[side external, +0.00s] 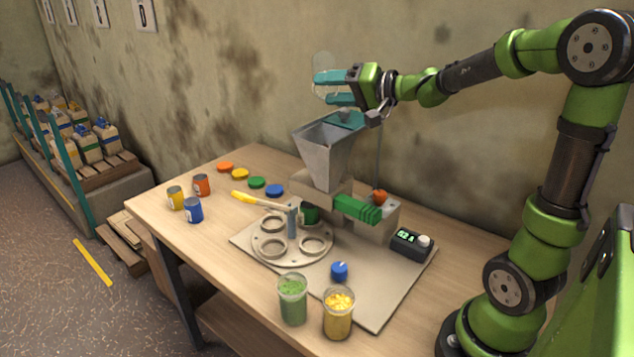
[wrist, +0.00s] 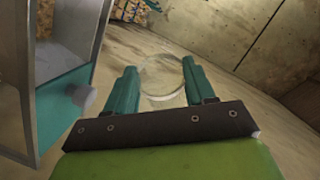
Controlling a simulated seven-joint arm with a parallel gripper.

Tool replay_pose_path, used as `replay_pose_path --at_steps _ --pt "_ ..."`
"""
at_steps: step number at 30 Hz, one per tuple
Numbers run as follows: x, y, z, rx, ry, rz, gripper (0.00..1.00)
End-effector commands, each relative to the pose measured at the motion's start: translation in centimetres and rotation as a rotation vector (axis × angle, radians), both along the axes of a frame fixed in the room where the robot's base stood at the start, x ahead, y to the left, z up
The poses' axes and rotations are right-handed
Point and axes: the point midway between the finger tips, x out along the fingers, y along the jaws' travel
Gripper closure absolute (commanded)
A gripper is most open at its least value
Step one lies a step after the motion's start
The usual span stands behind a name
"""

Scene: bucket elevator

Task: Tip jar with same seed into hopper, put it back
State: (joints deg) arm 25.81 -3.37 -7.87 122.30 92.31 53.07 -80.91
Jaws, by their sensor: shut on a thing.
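My gripper (side external: 328,88) is shut on a clear jar (side external: 324,63), high above and slightly beyond the grey metal hopper (side external: 322,152). The clear jar also shows between the fingertips in the wrist view (wrist: 163,78). I see no seed in it, and its exact tilt is hard to tell. A jar of green seed (side external: 292,302) and a jar of yellow seed (side external: 338,314) stand upright at the table's front. The hopper stands over the round plate with ring holders (side external: 290,243). The inside of the hopper is mostly hidden in the side view.
Small yellow, orange and blue cans (side external: 194,210) stand at the table's left, near several coloured discs (side external: 257,182). A blue knob (side external: 339,271) and a display box (side external: 411,244) are nearby. The wall is close behind the hopper.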

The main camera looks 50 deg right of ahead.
Motion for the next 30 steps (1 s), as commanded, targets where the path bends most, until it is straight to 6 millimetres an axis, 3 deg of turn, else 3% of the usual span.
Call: replay_pose_path --at_steps 13,30 --pt "0.2 -0.3 0.3 0.069 0.064 -0.003 0.99" --pt "1.4 -1.7 1.6 0.463 0.416 -0.003 0.99"
